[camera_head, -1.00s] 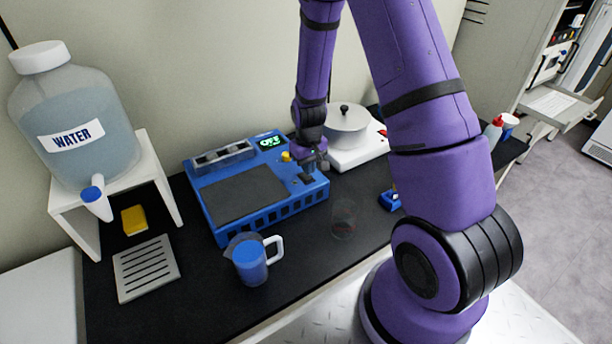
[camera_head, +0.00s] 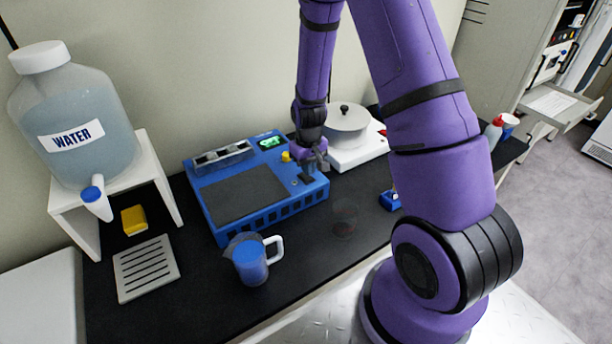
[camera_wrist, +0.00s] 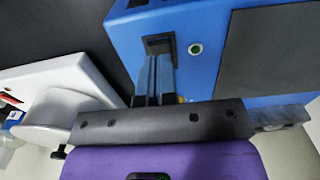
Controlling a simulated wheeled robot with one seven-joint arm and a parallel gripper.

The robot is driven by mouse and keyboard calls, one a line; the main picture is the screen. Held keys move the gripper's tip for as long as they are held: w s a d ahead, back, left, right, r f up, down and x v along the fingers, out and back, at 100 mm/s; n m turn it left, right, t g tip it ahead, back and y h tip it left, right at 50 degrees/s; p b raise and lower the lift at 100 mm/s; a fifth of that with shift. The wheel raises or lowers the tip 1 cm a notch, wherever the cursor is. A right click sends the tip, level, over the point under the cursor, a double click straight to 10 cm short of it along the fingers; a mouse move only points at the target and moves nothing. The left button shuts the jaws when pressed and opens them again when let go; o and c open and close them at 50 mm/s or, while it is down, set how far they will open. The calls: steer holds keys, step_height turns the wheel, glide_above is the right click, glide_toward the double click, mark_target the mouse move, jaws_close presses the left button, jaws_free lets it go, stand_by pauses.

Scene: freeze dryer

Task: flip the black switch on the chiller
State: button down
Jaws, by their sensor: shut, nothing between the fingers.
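The chiller (camera_head: 222,203) is a blue box with a dark grey top panel, on the black bench. Its small display (camera_head: 271,142) glows green, too small to read. The black switch (camera_wrist: 158,42) sits in a dark square recess near a corner of the chiller's top in the wrist view. My gripper (camera_wrist: 154,58) is shut and empty, with its fingertips at the switch and covering part of it. I cannot tell whether they touch it or which way it is tilted. In the head view my gripper (camera_head: 309,172) is over the chiller's right end.
A white device with a round metal bowl (camera_head: 346,128) stands close right of the chiller. A blue jug (camera_head: 249,262) stands in front, and a transparent glass (camera_head: 344,217) to its right. A water tank (camera_head: 72,115) on a white stand is at left.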

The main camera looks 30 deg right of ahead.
steer(key=shift+f, duration=1.1)
stand_by(0.6)
steer(key=shift+r, duration=3.5)
